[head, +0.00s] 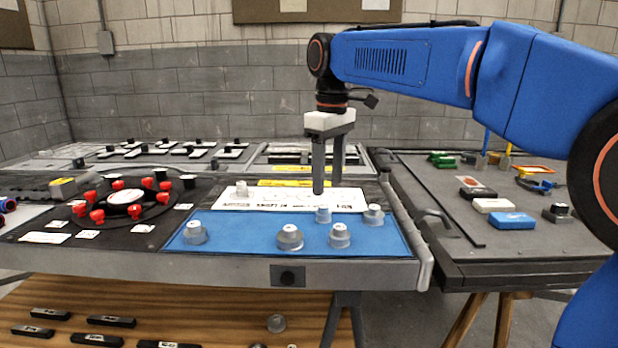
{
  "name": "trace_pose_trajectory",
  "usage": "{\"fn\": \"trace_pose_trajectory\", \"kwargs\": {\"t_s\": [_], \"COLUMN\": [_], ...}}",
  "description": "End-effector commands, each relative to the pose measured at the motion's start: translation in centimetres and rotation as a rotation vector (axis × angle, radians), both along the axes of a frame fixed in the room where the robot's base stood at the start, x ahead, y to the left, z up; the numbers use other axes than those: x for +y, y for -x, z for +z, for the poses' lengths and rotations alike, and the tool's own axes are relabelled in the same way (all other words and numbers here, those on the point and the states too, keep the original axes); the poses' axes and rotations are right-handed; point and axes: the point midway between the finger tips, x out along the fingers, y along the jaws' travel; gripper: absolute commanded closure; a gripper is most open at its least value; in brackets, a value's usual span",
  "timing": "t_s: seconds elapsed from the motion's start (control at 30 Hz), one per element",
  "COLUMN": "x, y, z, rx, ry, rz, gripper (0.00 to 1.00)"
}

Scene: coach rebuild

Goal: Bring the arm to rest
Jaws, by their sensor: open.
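My blue arm reaches in from the right of the head view. My gripper (326,190) points down above the right part of the near table (250,270). Its two dark fingers are apart, and nothing shows between them. The fingertips are over the white printed strip (285,199) behind the blue mat (255,232). I cannot tell how high above the strip they are.
Several clear grey-capped pieces (289,237) stand on the blue mat, some close to the gripper. A black round holder (124,204) with red pieces is at left. A second table (480,225) at right bears blocks and tools. Black bars lie on a wooden shelf (230,310) below.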

Motion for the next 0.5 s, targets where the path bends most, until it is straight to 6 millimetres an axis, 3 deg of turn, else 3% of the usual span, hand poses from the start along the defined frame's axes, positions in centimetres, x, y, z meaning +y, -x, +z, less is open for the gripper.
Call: {"fn": "trace_pose_trajectory", "kwargs": {"t_s": [0.27,0.5], "x": [-5.8,-11.9], "y": [3.6,8.6], "z": [-1.4,-4.5], "rx": [-0.049,-0.11], "ry": [-0.027,-0.062], "rz": [-0.143,-0.322], "gripper": [0.46,0.46]}}
